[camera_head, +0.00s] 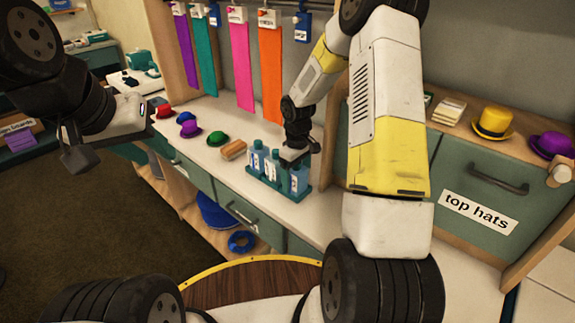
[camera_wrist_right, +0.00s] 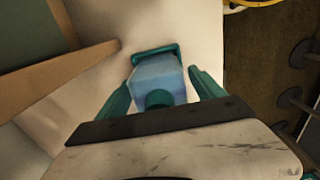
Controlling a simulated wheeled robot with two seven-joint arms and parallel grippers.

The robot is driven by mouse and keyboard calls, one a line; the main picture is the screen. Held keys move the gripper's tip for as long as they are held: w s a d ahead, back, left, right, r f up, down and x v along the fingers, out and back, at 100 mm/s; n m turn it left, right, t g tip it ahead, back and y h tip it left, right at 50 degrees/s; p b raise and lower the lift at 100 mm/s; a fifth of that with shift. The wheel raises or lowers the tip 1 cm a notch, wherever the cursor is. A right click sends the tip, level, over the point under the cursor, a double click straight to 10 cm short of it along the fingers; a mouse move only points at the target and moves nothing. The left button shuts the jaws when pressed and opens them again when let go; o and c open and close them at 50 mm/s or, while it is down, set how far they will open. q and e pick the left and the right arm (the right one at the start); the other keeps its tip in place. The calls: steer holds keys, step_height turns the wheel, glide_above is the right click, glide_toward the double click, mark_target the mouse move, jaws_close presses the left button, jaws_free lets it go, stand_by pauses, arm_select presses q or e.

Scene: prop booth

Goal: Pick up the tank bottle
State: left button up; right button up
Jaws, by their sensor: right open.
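Several pale-blue bottles with teal caps stand in a teal rack (camera_head: 255,173) on the white counter; their labels are too small to read, so I cannot tell which is the tank bottle. My right gripper (camera_head: 298,160) is above the bottle (camera_head: 299,182) at the rack's right end. In the right wrist view, the teal fingers of my right gripper (camera_wrist_right: 162,88) are spread, one on each side of a blue bottle (camera_wrist_right: 158,70) with a teal cap. I see no clear grip contact. My left gripper (camera_head: 77,150) hangs empty at the far left, away from the rack; its jaw gap is unclear.
Small coloured hats, including a green hat (camera_head: 217,138), and a wooden block (camera_head: 233,150) lie left of the rack. Coloured ribbons (camera_head: 240,65) hang behind. A drawer unit labelled "top hats" (camera_head: 478,212) stands right, with a yellow top hat (camera_head: 493,122) above.

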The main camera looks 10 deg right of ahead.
jaws_close()
stand_by(0.3)
steer(key=shift+r, duration=0.1)
